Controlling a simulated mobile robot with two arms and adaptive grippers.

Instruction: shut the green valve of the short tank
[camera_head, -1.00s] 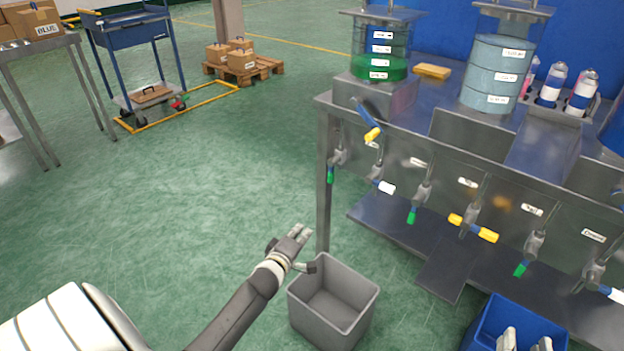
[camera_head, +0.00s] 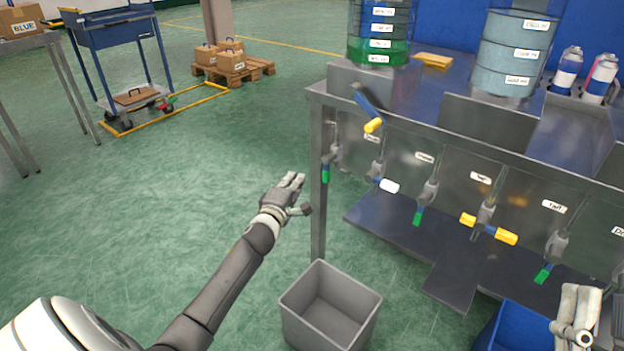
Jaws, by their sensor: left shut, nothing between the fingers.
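Several valves line the bench front. Green handles hang downward at the left valve (camera_head: 325,173), the middle valve (camera_head: 418,217) and the right valve (camera_head: 543,273). Two tanks stand on the bench: a clear one with a green layer (camera_head: 378,50) and a grey-blue one (camera_head: 508,55). My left gripper (camera_head: 291,184) is shut and empty, left of the bench leg and apart from the left green handle. My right gripper (camera_head: 580,305) shows at the lower right edge; its finger opening is unclear.
The bench leg (camera_head: 318,215) stands between my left gripper and the other valves. A grey bin (camera_head: 330,308) is on the floor below, and a blue bin (camera_head: 517,325) is at lower right.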

